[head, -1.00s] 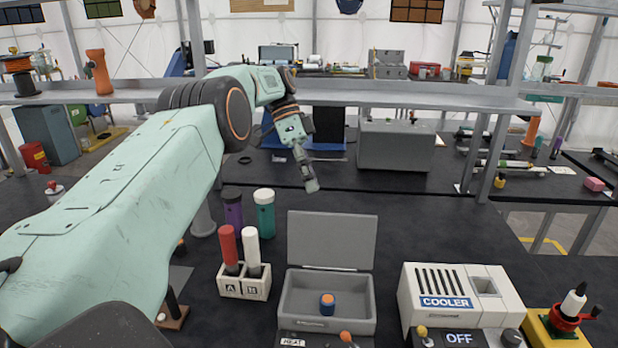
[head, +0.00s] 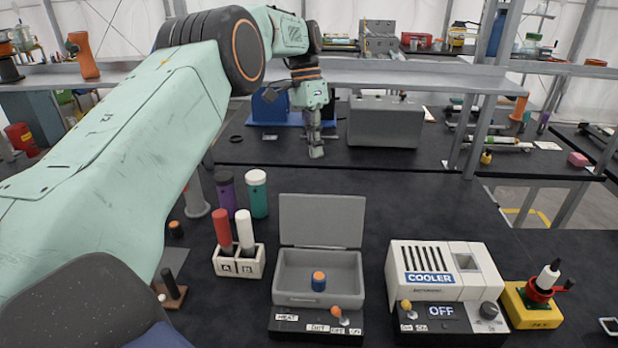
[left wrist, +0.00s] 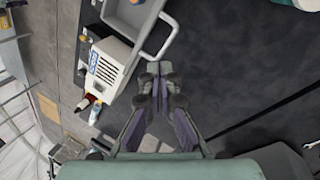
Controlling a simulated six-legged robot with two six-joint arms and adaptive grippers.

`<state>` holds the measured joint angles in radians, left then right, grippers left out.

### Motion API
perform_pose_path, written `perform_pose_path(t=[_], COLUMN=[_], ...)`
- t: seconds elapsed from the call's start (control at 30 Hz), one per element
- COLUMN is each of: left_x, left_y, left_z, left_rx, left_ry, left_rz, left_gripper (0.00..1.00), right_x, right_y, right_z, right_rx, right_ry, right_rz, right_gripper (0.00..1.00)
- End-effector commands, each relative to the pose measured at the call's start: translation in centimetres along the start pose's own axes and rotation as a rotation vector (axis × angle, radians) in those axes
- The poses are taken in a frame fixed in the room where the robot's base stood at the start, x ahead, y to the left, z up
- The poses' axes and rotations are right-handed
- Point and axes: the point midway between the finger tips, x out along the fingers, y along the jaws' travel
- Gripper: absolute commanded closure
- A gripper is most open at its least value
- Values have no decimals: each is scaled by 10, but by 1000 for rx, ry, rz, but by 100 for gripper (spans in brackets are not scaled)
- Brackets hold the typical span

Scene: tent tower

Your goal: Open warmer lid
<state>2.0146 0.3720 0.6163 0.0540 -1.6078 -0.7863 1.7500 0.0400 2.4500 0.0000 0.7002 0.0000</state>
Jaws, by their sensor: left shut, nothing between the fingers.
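The warmer is a grey box (head: 285,270) on a black base with a HEAT label and an orange-tipped switch (head: 337,311). Its lid (head: 322,221) stands open, raised upright at the back. A blue cylinder with an orange top (head: 319,281) stands inside. My left gripper (head: 316,152) is behind the warmer in the head view, pointing down, apart from the lid, shut and empty. My right gripper is out of view.
A white cooler (head: 440,270) marked OFF stands right of the warmer. A rack (head: 240,262) with red and white tubes stands left, with purple (head: 226,190) and teal (head: 257,195) bottles behind. A metal shelf (head: 420,78) crosses the back.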

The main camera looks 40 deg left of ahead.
Motion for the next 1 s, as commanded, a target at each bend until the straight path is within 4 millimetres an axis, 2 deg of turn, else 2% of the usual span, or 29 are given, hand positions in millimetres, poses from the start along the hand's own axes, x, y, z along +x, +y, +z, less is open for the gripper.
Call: perform_pose_path(t=[0.27, 0.6, 0.83, 1.0], left_x=[3, 10, 10, 26], left_y=[-14, -40, -44, -48], left_z=[-6, -9, -11, -10], left_rx=[-437, -933, -1066, -1071], left_ry=[-1, 101, 139, 136], left_rz=[-156, -277, -279, -277], left_gripper=[100, 100, 100, 100], right_x=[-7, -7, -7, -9], right_y=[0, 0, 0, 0], right_z=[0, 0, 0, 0], right_rx=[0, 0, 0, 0], right_ry=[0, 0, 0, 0], right_rz=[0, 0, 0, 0], right_gripper=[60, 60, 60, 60])
